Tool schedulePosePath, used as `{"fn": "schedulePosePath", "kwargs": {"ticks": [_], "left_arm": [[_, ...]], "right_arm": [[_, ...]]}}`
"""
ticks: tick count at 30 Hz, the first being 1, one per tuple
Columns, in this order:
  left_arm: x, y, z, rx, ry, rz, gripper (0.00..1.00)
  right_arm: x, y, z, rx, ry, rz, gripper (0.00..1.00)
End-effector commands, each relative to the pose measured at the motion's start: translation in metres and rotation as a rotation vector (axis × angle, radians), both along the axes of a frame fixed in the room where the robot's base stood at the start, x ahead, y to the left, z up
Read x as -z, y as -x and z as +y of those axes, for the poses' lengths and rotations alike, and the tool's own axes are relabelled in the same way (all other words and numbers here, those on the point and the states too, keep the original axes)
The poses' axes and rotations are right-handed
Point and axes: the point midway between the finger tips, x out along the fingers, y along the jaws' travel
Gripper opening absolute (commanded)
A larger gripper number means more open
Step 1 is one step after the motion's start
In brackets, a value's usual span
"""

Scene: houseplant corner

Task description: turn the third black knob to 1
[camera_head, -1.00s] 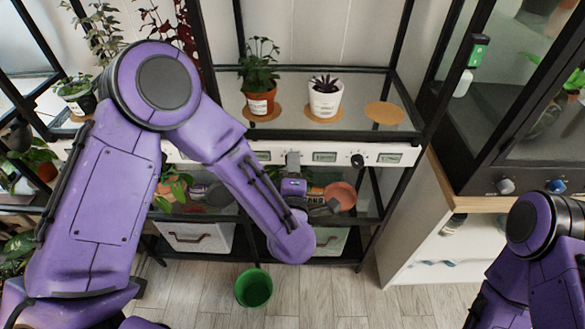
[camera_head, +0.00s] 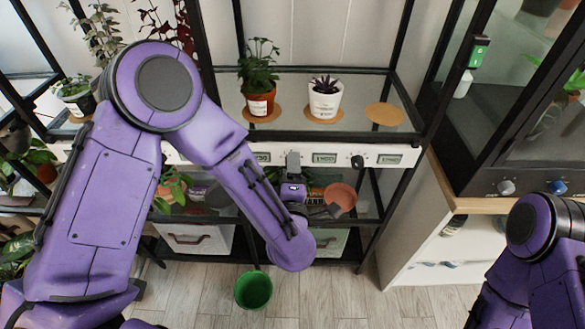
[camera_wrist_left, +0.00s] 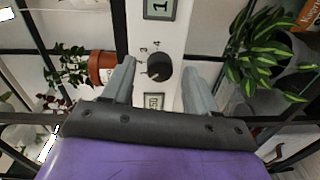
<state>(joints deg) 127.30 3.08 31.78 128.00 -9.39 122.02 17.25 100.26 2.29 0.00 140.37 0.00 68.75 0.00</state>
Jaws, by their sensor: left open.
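A white panel strip (camera_head: 340,158) runs along the shelf front with small displays and black knobs. My left gripper (camera_head: 292,160) is in front of it, between two displays, and hides the knob there. In the left wrist view a round black knob (camera_wrist_left: 159,66) with printed numbers beside it lies between and beyond the open fingers of my left gripper (camera_wrist_left: 158,85). The fingers are apart from it on both sides. A display (camera_wrist_left: 159,8) above that knob reads 1. Another black knob (camera_head: 357,161) shows uncovered to the right. My right gripper is out of view.
Potted plants (camera_head: 260,98) and a white pot (camera_head: 324,102) stand on the shelf above the panel. A terracotta pot (camera_head: 340,195) is below, close to my left wrist. A green bucket (camera_head: 254,290) stands on the floor. A glass cabinet (camera_head: 500,110) is at the right.

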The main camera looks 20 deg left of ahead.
Motion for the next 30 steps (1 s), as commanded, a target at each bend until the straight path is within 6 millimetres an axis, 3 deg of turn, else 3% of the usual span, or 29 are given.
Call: {"fn": "schedulePosePath", "kwargs": {"ticks": [6,12,30], "left_arm": [[0.0,0.049,-0.016,0.007,-0.004,0.0,0.58],[-0.003,0.083,-0.025,0.004,-0.002,0.0,0.58],[-0.004,0.09,-0.027,0.003,-0.006,0.001,0.58]], "right_arm": [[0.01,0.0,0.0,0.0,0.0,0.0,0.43],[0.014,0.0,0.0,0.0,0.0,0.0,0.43],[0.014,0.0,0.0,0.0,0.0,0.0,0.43]]}}
